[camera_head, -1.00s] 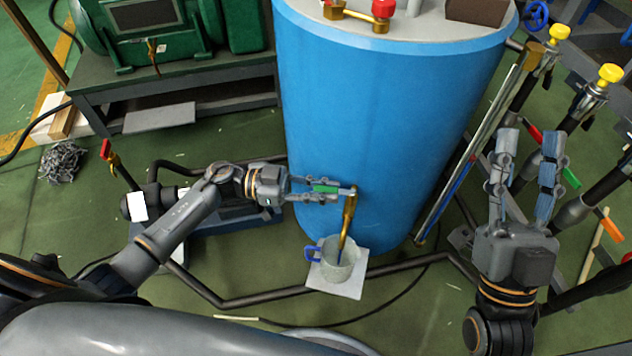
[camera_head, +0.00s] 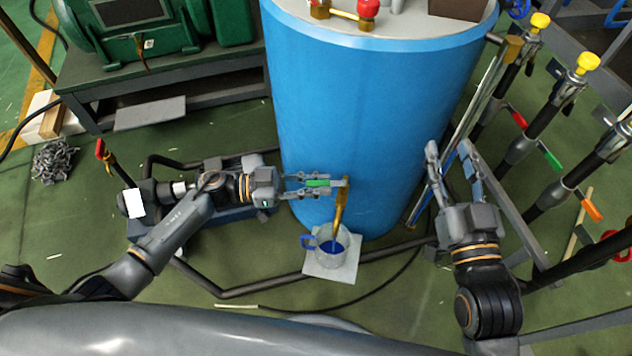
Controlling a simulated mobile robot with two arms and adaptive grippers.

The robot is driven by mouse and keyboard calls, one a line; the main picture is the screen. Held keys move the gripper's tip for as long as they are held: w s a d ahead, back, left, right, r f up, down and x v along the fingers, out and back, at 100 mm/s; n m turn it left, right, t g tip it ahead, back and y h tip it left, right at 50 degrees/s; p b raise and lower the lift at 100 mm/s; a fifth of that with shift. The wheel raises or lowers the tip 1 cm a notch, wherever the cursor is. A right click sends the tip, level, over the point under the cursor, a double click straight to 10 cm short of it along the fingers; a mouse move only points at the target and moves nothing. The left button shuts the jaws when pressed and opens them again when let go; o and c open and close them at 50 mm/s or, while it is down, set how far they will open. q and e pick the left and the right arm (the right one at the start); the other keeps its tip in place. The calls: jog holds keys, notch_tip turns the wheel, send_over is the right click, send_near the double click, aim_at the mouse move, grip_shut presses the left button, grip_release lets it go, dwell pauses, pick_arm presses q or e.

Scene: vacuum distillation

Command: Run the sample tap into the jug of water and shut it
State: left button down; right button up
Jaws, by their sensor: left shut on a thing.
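The sample tap (camera_head: 340,208) is a brass spout low on the front of the blue tank (camera_head: 370,110), with a green handle (camera_head: 317,183). My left gripper (camera_head: 325,183) is shut on the green handle from the left. The jug (camera_head: 325,259), a clear vessel with a blue handle on its left, stands upright under the spout. Blue shows inside it below the spout's end; I cannot tell whether liquid is running. My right gripper (camera_head: 450,158) is open and empty, pointing away from me, in front of the tank's right side.
The jug stands on a pale square plate (camera_head: 345,271) on the green floor. A dark pipe (camera_head: 265,288) runs around it. To the right are a sight tube and several black pipes with yellow-capped valves (camera_head: 587,64). A green machine (camera_head: 140,35) stands at back left.

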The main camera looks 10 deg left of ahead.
pick_arm(q)
jog(key=c, duration=1.3)
grip_release()
jog(key=v, duration=1.2)
jog(key=shift+a, duration=0.1)
